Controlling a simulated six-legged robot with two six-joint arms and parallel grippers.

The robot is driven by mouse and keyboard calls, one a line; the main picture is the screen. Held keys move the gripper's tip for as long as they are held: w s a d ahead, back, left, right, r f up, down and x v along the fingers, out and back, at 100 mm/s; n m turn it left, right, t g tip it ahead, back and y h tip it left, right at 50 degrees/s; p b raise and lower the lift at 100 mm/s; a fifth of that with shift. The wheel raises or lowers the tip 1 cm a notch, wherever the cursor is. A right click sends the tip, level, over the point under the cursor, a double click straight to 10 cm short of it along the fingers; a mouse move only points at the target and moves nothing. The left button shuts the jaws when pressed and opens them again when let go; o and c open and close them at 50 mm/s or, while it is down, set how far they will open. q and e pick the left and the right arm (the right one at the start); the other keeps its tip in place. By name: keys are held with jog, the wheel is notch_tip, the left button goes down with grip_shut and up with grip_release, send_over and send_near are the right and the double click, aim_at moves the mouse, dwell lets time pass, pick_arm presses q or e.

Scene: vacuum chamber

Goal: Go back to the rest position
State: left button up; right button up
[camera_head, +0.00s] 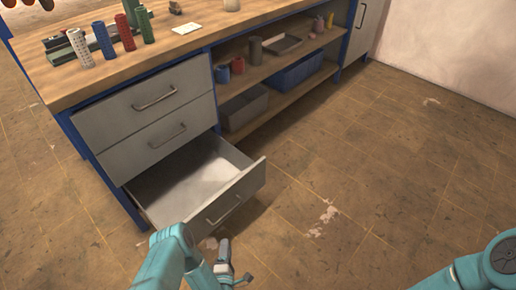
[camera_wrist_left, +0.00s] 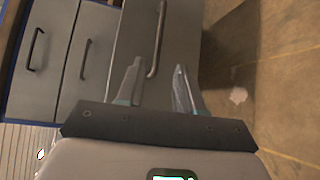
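My left gripper (camera_head: 238,276) is low in front of the pulled-out bottom drawer (camera_head: 245,188) in the head view. In the left wrist view the two fingers (camera_wrist_left: 158,78) stand apart with nothing held between them. The drawer's bar handle (camera_wrist_left: 158,38) lies just ahead of the fingertips; whether a finger touches it I cannot tell. The handle also shows in the head view (camera_head: 223,211), apart from the gripper. The drawer looks empty inside. Only a link of my right arm (camera_head: 488,268) shows at the lower right; its gripper is out of view.
The workbench (camera_head: 215,32) carries several cylinders and small items. Two shut drawers (camera_head: 150,100) sit above the open one. Shelves to the right hold a blue bin (camera_head: 297,72), a grey bin (camera_head: 243,108) and cups. The floor (camera_head: 370,170) on the right is clear.

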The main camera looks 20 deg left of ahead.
pick_arm(q)
jog(key=w+d+r+m+t+h, duration=0.25)
jog(key=w+r+m+h, duration=0.2)
jog(key=w+r, duration=1)
jog(key=s+d+f+m+g+h, duration=0.1)
jog(key=s+d+m+g+h, duration=0.1)
jog(key=s+d+m+g, duration=0.5)
jog(key=s+f+m+g+h, duration=0.15)
jog(key=s+m+g, duration=0.25)
jog(key=s, duration=0.6)
jog(key=s+d+m+g+h, duration=0.2)
jog(key=s+d+m+g, duration=0.3)
jog(key=s, duration=0.4)
notch_tip(320, 180, up, 20)
jog(key=m+g+p, duration=0.1)
jog(key=p, duration=1.9)
jog(key=shift+s+a, duration=0.45)
